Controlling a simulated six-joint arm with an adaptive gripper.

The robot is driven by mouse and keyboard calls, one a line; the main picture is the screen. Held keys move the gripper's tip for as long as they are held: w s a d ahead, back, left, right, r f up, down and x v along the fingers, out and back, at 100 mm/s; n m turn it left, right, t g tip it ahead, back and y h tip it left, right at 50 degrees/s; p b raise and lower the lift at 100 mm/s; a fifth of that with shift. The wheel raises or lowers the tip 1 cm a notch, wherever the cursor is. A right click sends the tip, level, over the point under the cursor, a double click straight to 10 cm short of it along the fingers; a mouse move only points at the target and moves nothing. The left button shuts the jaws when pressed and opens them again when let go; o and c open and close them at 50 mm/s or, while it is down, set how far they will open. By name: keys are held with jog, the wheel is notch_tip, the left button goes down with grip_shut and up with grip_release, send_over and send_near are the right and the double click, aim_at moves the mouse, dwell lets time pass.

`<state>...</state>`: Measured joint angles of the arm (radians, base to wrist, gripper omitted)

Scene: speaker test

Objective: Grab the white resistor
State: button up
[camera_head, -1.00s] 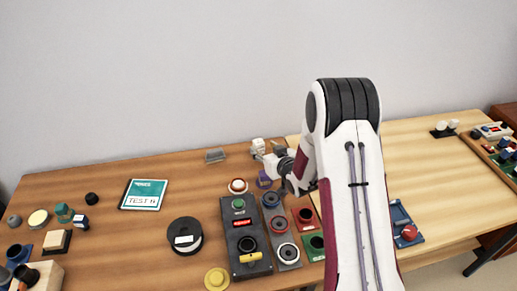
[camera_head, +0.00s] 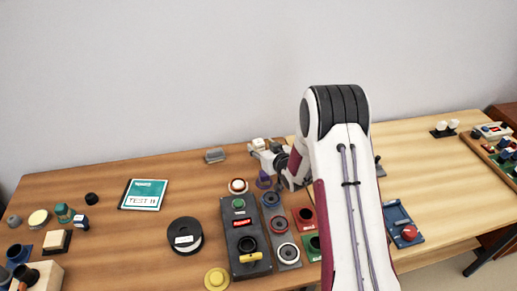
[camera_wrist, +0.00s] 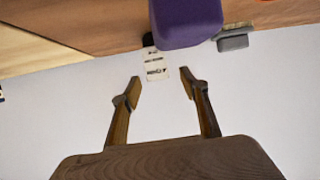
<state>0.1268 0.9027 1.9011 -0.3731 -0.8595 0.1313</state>
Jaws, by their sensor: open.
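A small white block with dark printed marks (camera_wrist: 156,66), which looks like the white resistor, lies just beyond my fingertips in the wrist view. Its upper part there is partly hidden by a purple object (camera_wrist: 187,22). In the head view a white piece that seems to be the same block (camera_head: 258,143) is at the back of the brown table, next to my gripper. My gripper (camera_wrist: 160,78) is open, with nothing between its fingers. In the head view its fingertips are hard to make out.
A grey block (camera_wrist: 233,39) lies beside the white one; it is also at the table's back edge in the head view (camera_head: 214,155). The purple object (camera_head: 264,181) stands in front of my gripper. A black control box (camera_head: 245,237) and several coloured holders are nearer. The wall is behind.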

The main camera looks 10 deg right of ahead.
aim_at(261, 145)
jog(key=shift+x, duration=2)
jog(key=shift+d, duration=0.15)
jog(key=shift+c, duration=0.3)
jog(key=c, duration=1.1)
